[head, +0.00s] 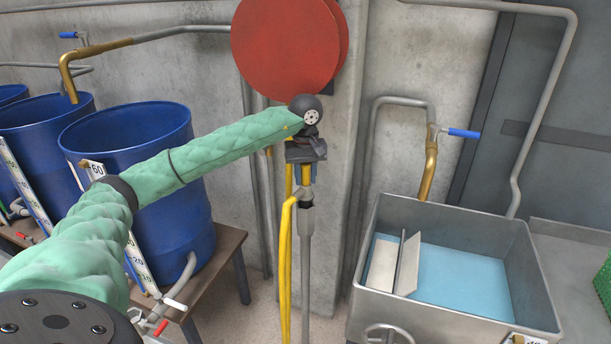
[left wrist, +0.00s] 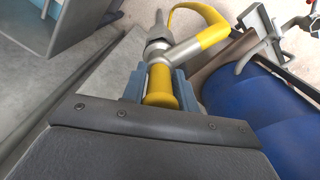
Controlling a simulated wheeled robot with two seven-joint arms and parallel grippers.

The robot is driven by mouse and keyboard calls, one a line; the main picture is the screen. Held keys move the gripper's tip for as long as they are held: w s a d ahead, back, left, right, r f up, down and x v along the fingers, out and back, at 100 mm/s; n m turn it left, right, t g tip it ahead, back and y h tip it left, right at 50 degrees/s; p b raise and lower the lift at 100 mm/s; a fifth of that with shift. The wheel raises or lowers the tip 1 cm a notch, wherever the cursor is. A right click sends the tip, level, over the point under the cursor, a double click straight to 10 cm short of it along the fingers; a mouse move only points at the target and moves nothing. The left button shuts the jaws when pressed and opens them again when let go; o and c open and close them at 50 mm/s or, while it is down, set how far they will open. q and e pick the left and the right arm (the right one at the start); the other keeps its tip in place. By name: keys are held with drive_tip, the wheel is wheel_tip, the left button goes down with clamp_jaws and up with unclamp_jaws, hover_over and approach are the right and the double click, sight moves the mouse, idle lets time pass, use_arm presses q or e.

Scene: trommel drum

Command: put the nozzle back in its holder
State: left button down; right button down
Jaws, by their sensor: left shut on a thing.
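My left gripper (head: 306,172) is shut on the nozzle, in front of the concrete pillar and below the red disc. The nozzle has a yellow grip and a grey barrel (head: 306,225) pointing down. In the left wrist view the nozzle's yellow grip (left wrist: 160,86) sits between the blue-grey fingers of the left gripper (left wrist: 160,88). I cannot make out the holder for certain. My right gripper is not in view.
A red disc (head: 285,45) is on the pillar (head: 345,190). Blue drums (head: 140,140) stand on a wooden bench (head: 228,243) at left. A grey metal tank (head: 450,215) with blue water stands at right, under a brass tap (head: 428,170).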

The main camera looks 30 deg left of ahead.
use_arm(q)
drive_tip(key=shift+f+b, duration=1.1)
drive_tip(key=shift+f, duration=0.2)
drive_tip(key=c, duration=1)
unclamp_jaws()
drive_tip(key=shift+r+p, duration=1.3)
drive_tip(key=shift+r, duration=3.2)
